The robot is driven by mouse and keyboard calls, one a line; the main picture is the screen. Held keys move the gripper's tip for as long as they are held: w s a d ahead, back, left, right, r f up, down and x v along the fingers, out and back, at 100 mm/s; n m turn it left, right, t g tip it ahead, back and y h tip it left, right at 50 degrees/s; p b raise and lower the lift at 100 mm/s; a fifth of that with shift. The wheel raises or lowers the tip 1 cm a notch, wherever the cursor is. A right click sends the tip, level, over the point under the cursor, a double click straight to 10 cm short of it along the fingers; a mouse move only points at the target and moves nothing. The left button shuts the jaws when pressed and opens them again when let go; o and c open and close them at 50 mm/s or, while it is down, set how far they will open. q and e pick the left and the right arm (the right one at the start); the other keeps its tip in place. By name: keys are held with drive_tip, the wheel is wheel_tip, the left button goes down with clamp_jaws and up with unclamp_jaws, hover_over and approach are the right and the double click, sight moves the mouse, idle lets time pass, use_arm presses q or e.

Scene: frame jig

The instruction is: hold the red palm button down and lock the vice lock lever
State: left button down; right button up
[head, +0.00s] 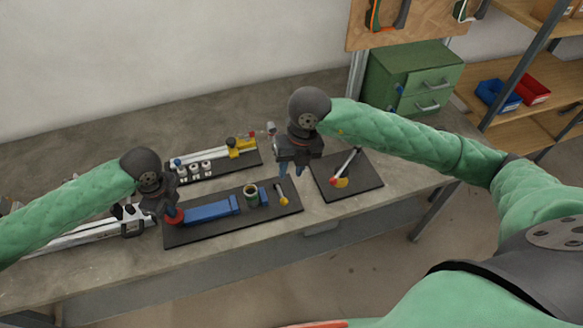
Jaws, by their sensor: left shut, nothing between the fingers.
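The red palm button (174,216) is at the left end of the long dark board. My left gripper (172,211) is shut and empty, pointing down at the button and covering part of it. Whether it touches or presses the button is hard to tell. A small lever with a yellow knob (283,202), apparently the vice lock lever, is at the right end of the same board, beside the blue vice parts (212,210) and a dark green cylinder (251,194). My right gripper (291,169) is above and slightly right of this lever, with its fingers apart and nothing visible between them.
A second dark board (362,185) to the right carries a lever with a red and yellow end (341,182). Behind, a board holds white pieces (194,169) and a yellow clamp (240,146). A green drawer cabinet (410,80) stands at the back right.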

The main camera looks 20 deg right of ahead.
use_arm(q)
drive_tip(key=shift+s+r+p, duration=0.1)
drive_tip(key=shift+r+p, duration=0.2)
drive_tip(key=shift+p, duration=0.35)
drive_tip(key=shift+r+p, duration=0.5)
drive_tip(key=shift+r, duration=0.25)
drive_tip(key=shift+r+p, duration=0.5)
wheel_tip(320, 180, up, 6)
drive_tip(key=p, duration=0.4)
drive_tip(key=shift+f+p, duration=0.25)
drive_tip(key=shift+p, duration=0.15)
